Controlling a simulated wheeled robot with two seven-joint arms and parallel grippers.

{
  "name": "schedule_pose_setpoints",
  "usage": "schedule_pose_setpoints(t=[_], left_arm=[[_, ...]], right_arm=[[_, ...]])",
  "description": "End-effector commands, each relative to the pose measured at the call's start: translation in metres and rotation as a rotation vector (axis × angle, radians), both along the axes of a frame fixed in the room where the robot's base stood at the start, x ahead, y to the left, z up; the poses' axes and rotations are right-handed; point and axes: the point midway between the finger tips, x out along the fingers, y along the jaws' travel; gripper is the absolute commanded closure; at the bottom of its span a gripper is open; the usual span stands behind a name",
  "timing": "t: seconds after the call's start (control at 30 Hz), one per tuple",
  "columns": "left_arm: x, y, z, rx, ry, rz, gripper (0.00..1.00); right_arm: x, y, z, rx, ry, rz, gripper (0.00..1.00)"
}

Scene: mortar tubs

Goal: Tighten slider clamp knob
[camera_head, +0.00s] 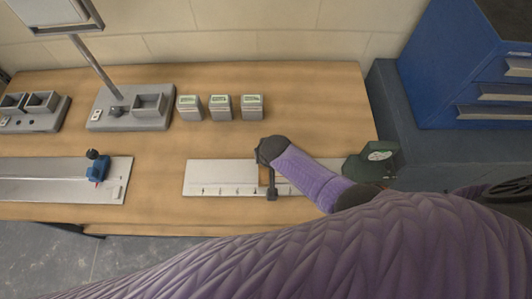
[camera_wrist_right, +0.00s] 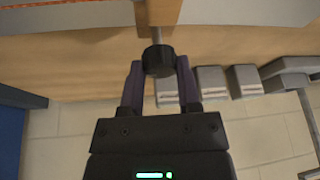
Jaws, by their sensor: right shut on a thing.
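In the right wrist view a round black knob (camera_wrist_right: 158,59) sits between the two fingertips of my right gripper (camera_wrist_right: 159,65), which is shut on it. A grey shaft (camera_wrist_right: 157,34) runs from the knob towards a tan block (camera_wrist_right: 164,11). In the head view the dark end of my right arm is over the back edge of the pale ruled plate (camera_head: 212,177), and the knob is hidden there. A dark bar (camera_head: 271,190) crosses the plate just in front. My left gripper is not in view.
A dark green block (camera_head: 372,161) stands at the plate's right end. Another rail (camera_head: 45,182) with a blue slider (camera_head: 97,170) lies at the left. Several small grey tubs (camera_head: 220,107) and a grey stand (camera_head: 131,109) are at the back. Bare wood lies between the rails.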

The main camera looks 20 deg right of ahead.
Motion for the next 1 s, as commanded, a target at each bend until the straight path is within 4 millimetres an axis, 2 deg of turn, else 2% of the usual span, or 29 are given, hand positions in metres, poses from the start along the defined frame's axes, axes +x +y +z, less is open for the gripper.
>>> schedule_pose_setpoints(t=[0.33,0.37,0.5,0.8,0.87,1.0], left_arm=[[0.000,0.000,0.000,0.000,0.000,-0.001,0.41],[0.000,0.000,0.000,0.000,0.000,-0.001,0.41],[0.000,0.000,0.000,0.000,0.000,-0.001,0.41],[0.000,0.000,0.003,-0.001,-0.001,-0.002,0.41],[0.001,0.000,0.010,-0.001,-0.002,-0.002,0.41],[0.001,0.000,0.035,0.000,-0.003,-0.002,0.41]], right_arm=[[0.001,0.000,0.000,0.000,-0.001,-0.001,1.00],[0.001,0.000,0.000,0.000,-0.002,-0.001,0.52],[0.000,0.000,0.000,0.000,-0.001,-0.001,0.22],[-0.001,0.000,0.003,0.000,-0.001,-0.001,0.22],[-0.003,0.000,0.012,0.000,-0.001,0.000,0.22],[-0.016,0.000,0.045,0.002,-0.002,0.000,0.22]])
